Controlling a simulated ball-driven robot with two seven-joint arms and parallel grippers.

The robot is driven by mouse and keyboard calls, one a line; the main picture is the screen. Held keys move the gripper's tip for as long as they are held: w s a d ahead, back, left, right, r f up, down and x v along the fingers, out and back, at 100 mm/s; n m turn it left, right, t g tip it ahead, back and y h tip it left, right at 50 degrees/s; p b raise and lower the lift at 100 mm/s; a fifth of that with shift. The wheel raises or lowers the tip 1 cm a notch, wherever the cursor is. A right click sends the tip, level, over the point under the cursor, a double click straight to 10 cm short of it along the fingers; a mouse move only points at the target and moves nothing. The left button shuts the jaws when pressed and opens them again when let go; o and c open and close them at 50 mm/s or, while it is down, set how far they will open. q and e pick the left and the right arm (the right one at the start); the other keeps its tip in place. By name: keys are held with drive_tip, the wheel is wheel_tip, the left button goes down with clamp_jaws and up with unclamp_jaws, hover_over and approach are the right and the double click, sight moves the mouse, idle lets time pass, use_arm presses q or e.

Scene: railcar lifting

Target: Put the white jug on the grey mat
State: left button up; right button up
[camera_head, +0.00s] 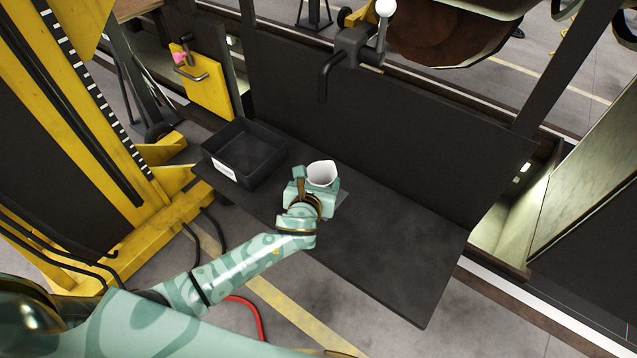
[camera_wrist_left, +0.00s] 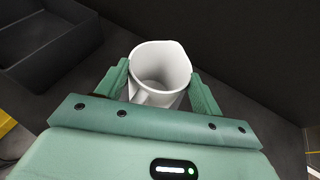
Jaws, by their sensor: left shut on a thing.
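The white jug (camera_head: 321,172) is at my left gripper (camera_head: 309,182), over the dark bench. The wrist view shows the jug (camera_wrist_left: 160,66) upright with its open mouth up, between the two green fingers of the left gripper (camera_wrist_left: 162,88), which is shut on it. Whether the jug's base touches the mat cannot be told. My right gripper is not in view.
A black open bin (camera_head: 243,152) with a white label stands on the bench left of the jug. The dark bench top (camera_head: 400,255) is clear to the right. A dark upright panel (camera_head: 400,130) runs behind it. A yellow lifting column (camera_head: 75,110) stands at left.

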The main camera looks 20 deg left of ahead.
use_arm(q)
drive_tip(key=shift+d, duration=0.1)
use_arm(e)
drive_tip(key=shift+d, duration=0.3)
use_arm(q)
drive_tip(key=o, duration=1.3)
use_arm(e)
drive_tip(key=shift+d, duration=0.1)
use_arm(q)
drive_tip(key=shift+s+r, duration=0.15)
drive_tip(key=shift+s, duration=0.1)
drive_tip(key=p+v, duration=0.1)
drive_tip(key=v, duration=1)
drive_tip(key=shift+s+r+p, duration=0.1)
drive_tip(key=shift+s+p, duration=0.2)
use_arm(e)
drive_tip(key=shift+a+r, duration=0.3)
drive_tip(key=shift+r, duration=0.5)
